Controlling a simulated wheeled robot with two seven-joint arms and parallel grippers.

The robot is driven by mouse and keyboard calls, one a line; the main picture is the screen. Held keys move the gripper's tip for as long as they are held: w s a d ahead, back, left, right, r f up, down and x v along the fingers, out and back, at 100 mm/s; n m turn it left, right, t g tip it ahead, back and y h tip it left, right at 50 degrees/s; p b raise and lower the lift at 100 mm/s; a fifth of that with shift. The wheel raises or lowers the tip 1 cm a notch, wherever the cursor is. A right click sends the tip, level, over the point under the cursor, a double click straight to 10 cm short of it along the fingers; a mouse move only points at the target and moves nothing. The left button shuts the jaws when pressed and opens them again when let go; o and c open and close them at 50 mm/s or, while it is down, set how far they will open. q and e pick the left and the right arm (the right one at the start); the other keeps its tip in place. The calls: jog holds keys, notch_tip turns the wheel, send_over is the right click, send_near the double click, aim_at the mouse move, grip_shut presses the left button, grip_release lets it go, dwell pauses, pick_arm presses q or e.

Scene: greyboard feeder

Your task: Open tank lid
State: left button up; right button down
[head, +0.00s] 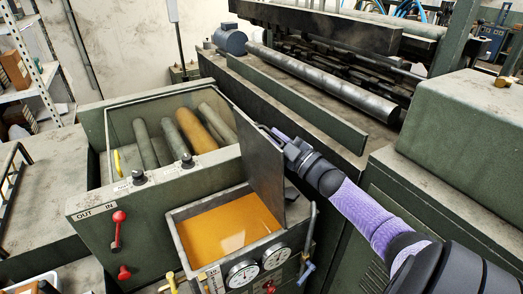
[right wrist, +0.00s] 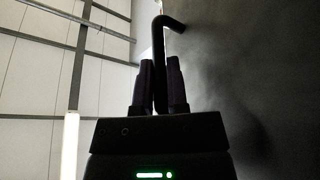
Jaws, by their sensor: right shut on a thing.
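The tank (head: 175,225) stands at the lower middle of the head view, its top uncovered, showing orange liquid (head: 228,226). The tank lid (head: 258,150) is a dark flat panel standing raised, roughly upright, at the tank's back right. My right gripper (head: 282,137) is at the lid's right side, its arm reaching in from the lower right. In the right wrist view its two fingers are shut on a bent black handle (right wrist: 172,22), beside the dark lid surface (right wrist: 250,80). My left gripper is not in view.
A green bin (head: 128,112) holding grey and orange rolls stands behind the tank. Gauges (head: 242,273) and a side lever (head: 309,240) are on the tank's front and right. A red lever (head: 117,230) is on the panel at left. A roller machine (head: 320,80) fills the back right.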

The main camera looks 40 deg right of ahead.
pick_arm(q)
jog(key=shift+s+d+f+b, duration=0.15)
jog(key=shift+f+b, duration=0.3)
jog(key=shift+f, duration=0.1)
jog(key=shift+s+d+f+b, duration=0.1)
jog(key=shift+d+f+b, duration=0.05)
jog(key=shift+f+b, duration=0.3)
pick_arm(e)
jog(key=d+m, duration=0.1)
jog(key=d, duration=0.1)
jog(key=s+d+m, duration=0.1)
jog(key=d, duration=0.1)
jog(key=shift+f+m+t+h, duration=0.25)
jog(key=shift+m+t+h, duration=0.05)
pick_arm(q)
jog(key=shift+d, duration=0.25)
pick_arm(e)
jog(key=c, duration=0.9)
grip_release()
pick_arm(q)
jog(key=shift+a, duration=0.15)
